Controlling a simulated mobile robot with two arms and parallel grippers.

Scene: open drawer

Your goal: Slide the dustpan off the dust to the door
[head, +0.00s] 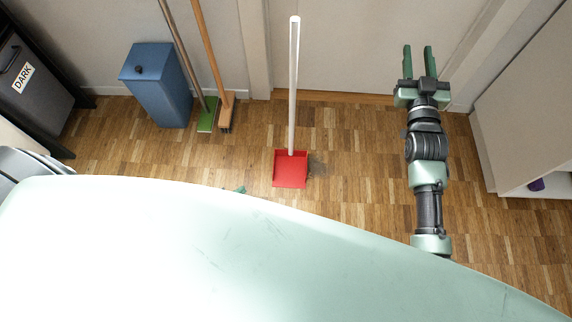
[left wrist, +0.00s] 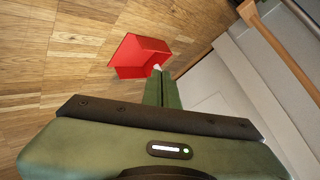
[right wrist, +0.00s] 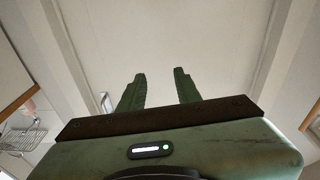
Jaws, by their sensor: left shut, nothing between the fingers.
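The red dustpan (head: 290,170) lies on the wooden floor, its long white handle (head: 294,85) standing upright towards the door (head: 350,45). A grey patch of dust (head: 318,166) shows on the floor at the pan's right edge. Only a small green tip of my left gripper (head: 240,190) shows in the head view, left of the pan. In the left wrist view my left gripper (left wrist: 161,76) is shut and empty, pointing towards the red pan (left wrist: 139,54); contact cannot be told. My right gripper (head: 420,52) is open and empty, raised at the right, and points towards the wall side.
A blue bin (head: 157,85), a green-headed broom (head: 208,114) and an orange broom (head: 226,110) stand at the back left. A white shelf unit (head: 525,110) is at the right. My pale green body hides the near floor. Floor between the pan and door is open.

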